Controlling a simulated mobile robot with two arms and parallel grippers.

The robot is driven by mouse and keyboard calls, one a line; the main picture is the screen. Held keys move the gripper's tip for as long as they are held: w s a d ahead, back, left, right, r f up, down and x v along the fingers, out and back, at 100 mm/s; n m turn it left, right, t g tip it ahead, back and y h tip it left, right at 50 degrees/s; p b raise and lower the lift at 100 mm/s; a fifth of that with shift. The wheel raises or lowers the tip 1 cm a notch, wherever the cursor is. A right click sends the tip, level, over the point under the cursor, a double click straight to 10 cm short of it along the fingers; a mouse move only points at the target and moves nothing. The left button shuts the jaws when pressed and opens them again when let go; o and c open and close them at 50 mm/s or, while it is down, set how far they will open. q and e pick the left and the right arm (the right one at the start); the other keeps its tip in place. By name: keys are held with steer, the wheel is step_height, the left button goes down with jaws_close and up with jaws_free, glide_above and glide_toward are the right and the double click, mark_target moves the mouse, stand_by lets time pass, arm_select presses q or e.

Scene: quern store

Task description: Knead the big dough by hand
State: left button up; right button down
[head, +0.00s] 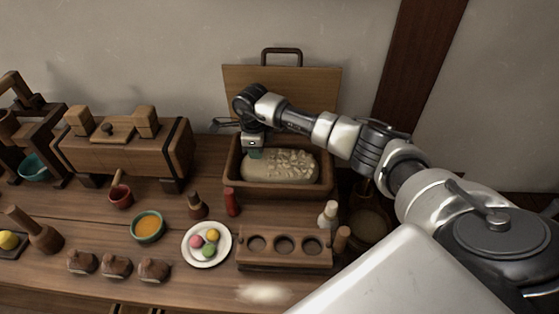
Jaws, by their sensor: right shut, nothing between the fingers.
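The big dough (282,166) is a pale, elongated mass with a lumpy, flaky patch on top. It lies in a wooden trough (284,193) on the table, with a wooden board standing behind it. My right arm reaches in from the right. My right gripper (254,155) points down at the left end of the dough, inside the trough. It is shut with nothing in it. Its tips are at or very near the dough; I cannot tell whether they press in. My left gripper is not in view.
A plate (189,251) with several coloured balls, an orange-filled bowl (148,227) and a wooden rack with holes (283,262) stand in front of the trough. A red cylinder (232,202) is close to its left front corner. A wooden chest (120,160) stands left.

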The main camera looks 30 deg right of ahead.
steer(key=shift+r+p, duration=2.05)
steer(key=shift+r, duration=1)
